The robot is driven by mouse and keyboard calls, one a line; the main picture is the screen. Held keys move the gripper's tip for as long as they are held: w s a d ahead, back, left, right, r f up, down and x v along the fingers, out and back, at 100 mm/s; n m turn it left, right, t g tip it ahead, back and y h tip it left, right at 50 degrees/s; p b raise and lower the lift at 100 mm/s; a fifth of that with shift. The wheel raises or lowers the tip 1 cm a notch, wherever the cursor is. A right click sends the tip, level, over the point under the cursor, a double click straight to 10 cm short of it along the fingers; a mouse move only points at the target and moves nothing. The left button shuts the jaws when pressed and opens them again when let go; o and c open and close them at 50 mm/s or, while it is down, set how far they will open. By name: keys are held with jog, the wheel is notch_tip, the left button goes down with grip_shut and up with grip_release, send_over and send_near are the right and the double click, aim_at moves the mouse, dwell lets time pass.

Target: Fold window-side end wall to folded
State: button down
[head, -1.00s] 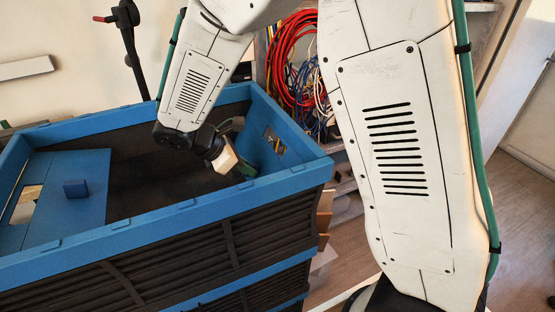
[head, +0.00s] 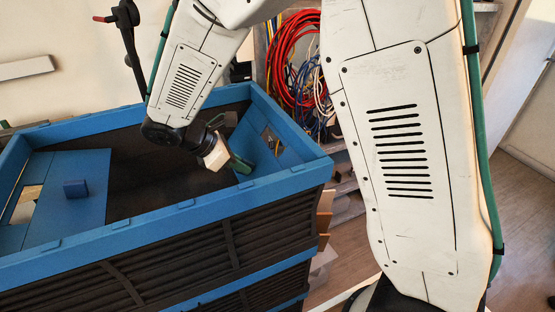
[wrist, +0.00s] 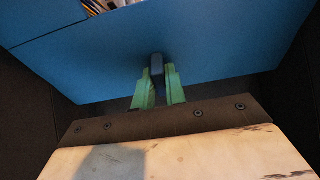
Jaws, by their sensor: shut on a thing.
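A blue and black folding crate (head: 150,232) stands in front of me. Its right end wall (head: 268,140) is blue with a cut-out and leans inward from the right rim. My gripper (head: 238,163) is inside the crate at this wall. In the wrist view my gripper (wrist: 160,75) has its green fingers shut on a small dark blue tab (wrist: 157,66) on the wall's face (wrist: 190,45). The left end wall (head: 80,210) is folded inward, with its own tab (head: 75,188) showing. I cannot tell which end is nearer a window.
Coiled red, blue and white cables (head: 300,65) hang behind the crate's right end. A dark stand with a red tip (head: 125,30) rises behind the crate. Wooden floor (head: 520,240) is clear at the right. The crate's long sides stand upright, close around my gripper.

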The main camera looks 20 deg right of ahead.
jog(key=shift+a+r, duration=0.15)
jog(key=shift+v, duration=0.9)
jog(key=shift+r, duration=0.15)
jog(key=shift+a+r, duration=0.4)
jog(key=shift+r, duration=0.6)
